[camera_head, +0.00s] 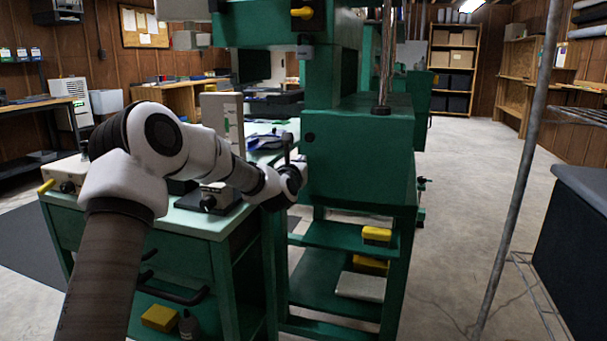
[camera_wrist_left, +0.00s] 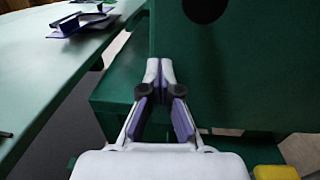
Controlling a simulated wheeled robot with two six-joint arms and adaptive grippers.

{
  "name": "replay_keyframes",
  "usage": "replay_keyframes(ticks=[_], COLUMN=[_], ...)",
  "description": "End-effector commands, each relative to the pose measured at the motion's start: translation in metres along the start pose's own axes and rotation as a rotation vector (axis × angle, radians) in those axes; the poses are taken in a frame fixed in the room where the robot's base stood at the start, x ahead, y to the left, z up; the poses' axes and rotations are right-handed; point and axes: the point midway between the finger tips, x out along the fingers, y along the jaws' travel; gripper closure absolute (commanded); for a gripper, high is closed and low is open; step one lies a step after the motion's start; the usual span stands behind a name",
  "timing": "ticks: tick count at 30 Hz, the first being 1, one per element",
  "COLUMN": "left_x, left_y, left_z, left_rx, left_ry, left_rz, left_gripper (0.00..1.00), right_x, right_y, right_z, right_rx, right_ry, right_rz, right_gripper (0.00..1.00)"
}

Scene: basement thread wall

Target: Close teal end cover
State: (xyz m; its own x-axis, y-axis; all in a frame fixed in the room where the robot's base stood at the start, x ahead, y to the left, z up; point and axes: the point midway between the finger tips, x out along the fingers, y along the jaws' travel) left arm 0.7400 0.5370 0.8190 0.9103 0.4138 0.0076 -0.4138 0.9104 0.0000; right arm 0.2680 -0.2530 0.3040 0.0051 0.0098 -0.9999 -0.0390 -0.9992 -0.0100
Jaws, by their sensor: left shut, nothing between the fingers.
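The teal end cover appears to be the dark green box-like panel (camera_head: 360,155) on the machine in the middle of the head view, with a round dark hole near its upper left corner. In the left wrist view the green panel (camera_wrist_left: 235,70) fills the upper right, its hole cut by the top edge. My left gripper (camera_wrist_left: 160,68) is shut and empty, its tips overlapping the panel's left edge in the wrist view. I cannot tell whether they touch it. In the head view my left wrist is beside the panel's left edge and the fingers are mostly hidden. My right gripper is not in view.
A pale green worktop (camera_head: 205,222) with drawers lies left of the machine, with a purple-and-dark object (camera_wrist_left: 85,20) on it. Yellow boxes (camera_head: 376,234) sit on the shelf below the panel. A grey post (camera_head: 525,150) stands at right. The floor between is open.

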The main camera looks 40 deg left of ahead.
Motion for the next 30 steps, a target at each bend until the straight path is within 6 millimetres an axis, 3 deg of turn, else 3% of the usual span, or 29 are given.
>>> replay_keyframes(ticks=[8, 21, 25, 30], left_x=[-0.009, -0.11, -0.123, -0.125], left_y=[0.0, 0.0, 0.001, 0.0], left_z=[-0.002, 0.003, 0.004, 0.004], left_rx=[-0.001, -0.001, 0.0, 0.002], left_ry=[0.005, -0.003, -0.005, -0.005], left_rz=[-0.002, -0.002, 0.0, 0.0], left_gripper=[1.0, 1.0, 1.0, 1.0], right_x=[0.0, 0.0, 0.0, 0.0], right_y=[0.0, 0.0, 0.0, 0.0], right_z=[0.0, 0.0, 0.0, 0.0], right_rx=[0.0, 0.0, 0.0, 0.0], right_ry=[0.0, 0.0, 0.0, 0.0], right_rz=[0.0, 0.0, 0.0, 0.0], right_gripper=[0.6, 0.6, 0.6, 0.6])
